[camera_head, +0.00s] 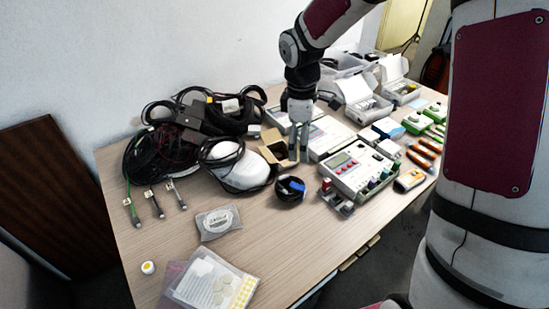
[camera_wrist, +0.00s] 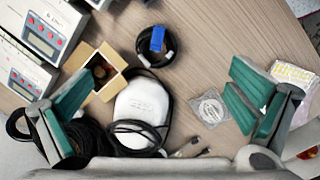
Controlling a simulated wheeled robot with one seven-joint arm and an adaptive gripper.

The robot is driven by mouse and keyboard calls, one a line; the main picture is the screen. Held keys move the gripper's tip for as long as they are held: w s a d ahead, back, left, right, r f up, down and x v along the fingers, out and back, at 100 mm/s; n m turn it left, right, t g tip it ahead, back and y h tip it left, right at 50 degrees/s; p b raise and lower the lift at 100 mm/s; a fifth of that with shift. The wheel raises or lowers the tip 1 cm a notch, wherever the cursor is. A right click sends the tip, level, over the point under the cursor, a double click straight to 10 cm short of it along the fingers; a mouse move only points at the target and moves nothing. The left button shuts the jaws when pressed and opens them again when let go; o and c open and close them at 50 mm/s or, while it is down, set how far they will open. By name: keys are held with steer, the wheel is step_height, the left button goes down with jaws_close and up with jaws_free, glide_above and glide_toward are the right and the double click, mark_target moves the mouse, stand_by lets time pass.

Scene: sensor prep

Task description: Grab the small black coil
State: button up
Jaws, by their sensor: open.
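The coil is beyond the fingertips.
A white rounded device (camera_head: 243,172) with black cable and an open cardboard box (camera_wrist: 98,72) are close to my gripper. A meter unit (camera_head: 352,168) stands right of the coil. A clear bag (camera_head: 218,222) lies left. Bare table (camera_head: 270,245) is in front.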

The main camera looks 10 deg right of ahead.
steer(key=w+f+n, duration=0.1)
steer(key=f, duration=0.4)
steer(key=w+f, duration=0.2)
steer(key=f, duration=0.4)
steer(key=w+a+f+n+y, duration=0.1)
steer(key=f, duration=0.5)
steer(key=shift+w+f+n+g, duration=0.1)
steer(key=shift+w+n+g, duration=0.15)
steer(key=shift+n+g, duration=0.05)
steer(key=f, duration=0.4)
steer(key=shift+s+f, duration=0.2)
steer(key=shift+f, duration=0.55)
steer(key=c, duration=1.2)
